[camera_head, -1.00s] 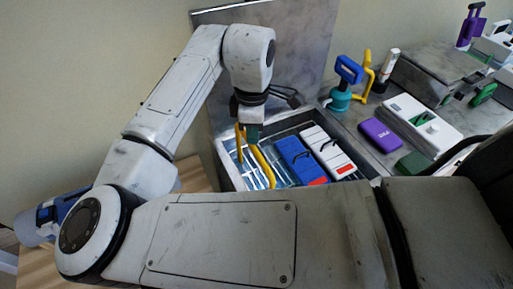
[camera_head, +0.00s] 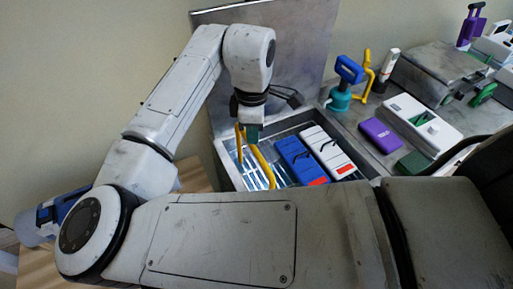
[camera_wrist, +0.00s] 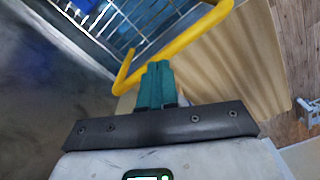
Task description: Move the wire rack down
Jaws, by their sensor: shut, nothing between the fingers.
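The wire rack (camera_head: 290,178) is a set of shiny metal bars inside the open grey metal box, and its bars also show in the wrist view (camera_wrist: 113,25). A bent yellow handle (camera_head: 262,168) stands at the rack's left side; it crosses the wrist view as a thick yellow bar (camera_wrist: 185,40). My gripper (camera_head: 252,132) is over the left part of the box at the yellow handle. Its green fingers (camera_wrist: 157,70) are shut together with nothing between them, and their tips come up close to the yellow bar. I cannot tell whether they touch it.
A blue case (camera_head: 300,160) and a white case (camera_head: 328,152) lie in the box. The raised metal lid (camera_head: 300,45) stands behind. A teal and blue item (camera_head: 343,85), a purple case (camera_head: 381,135) and a white device (camera_head: 422,125) crowd the counter to the right.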

